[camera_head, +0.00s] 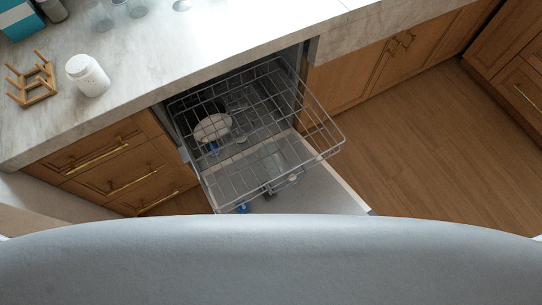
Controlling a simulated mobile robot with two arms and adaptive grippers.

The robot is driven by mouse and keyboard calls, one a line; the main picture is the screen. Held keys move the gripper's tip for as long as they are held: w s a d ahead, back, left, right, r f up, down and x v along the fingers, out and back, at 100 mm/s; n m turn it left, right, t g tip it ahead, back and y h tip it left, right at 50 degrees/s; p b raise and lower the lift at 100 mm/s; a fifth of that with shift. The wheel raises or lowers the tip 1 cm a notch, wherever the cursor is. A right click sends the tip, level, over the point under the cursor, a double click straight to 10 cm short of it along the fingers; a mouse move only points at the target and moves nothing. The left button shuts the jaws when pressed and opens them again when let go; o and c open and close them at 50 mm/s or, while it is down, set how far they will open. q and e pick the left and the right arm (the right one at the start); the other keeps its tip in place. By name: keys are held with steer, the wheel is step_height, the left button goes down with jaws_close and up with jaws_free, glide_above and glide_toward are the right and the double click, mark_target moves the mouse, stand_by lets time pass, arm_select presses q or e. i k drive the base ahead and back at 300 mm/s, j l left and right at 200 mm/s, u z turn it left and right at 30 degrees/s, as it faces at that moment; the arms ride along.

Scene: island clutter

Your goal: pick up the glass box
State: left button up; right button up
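I cannot make out the glass box for certain. A clear, see-through item (272,157) shows through the wires of the pulled-out dishwasher rack (327,150), but its shape is too faint to name. Two clear glass items stand on the counter at the top left, one a glass (101,16) and the other cut off by the top edge (137,8). Neither of my grippers shows in the head view. My own pale grey body fills the bottom of the picture.
The dishwasher door (325,188) is open below the rack. A white plate (212,128) is inside. A white jar (88,75) and a wooden rack (32,80) stand on the marble counter (190,50). The wooden floor (425,135) at right is clear.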

mark_target(273, 161)
steer(key=k+j+z, duration=0.15)
steer(key=j, duration=0.35)
steer(key=k+j+z, duration=0.2)
steer(key=k+j, duration=0.15)
steer(key=k+j+z, duration=0.15)
steer(key=k+j, duration=0.15)
steer(key=j, duration=0.25)
